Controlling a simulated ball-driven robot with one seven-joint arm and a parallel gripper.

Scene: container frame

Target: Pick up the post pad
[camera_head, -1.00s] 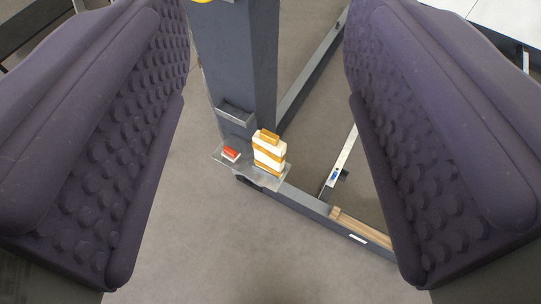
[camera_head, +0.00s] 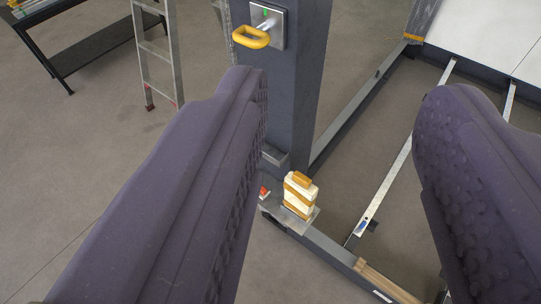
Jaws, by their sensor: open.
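My gripper (camera_head: 345,90) is open, its two dark purple studded fingers wide apart with nothing between them touching. A cream block with orange bands and an orange top (camera_head: 299,195) stands on a small metal shelf (camera_head: 303,228) at the foot of a dark grey post (camera_head: 300,85). It shows between the fingers, nearer the left one, and lies well beyond them. A small red piece (camera_head: 264,191) is partly hidden by the left finger. Higher on the post is a metal plate with a green mark (camera_head: 267,13) and a yellow handle (camera_head: 251,37). I cannot tell which of these is the post pad.
A grey floor beam (camera_head: 338,252) runs from the post to lower right, with wooden strips (camera_head: 385,281) on it. A metal rail (camera_head: 395,178) lies on the right. A ladder (camera_head: 158,60) and a dark table (camera_head: 95,42) stand at upper left. White panels (camera_head: 485,30) are upper right.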

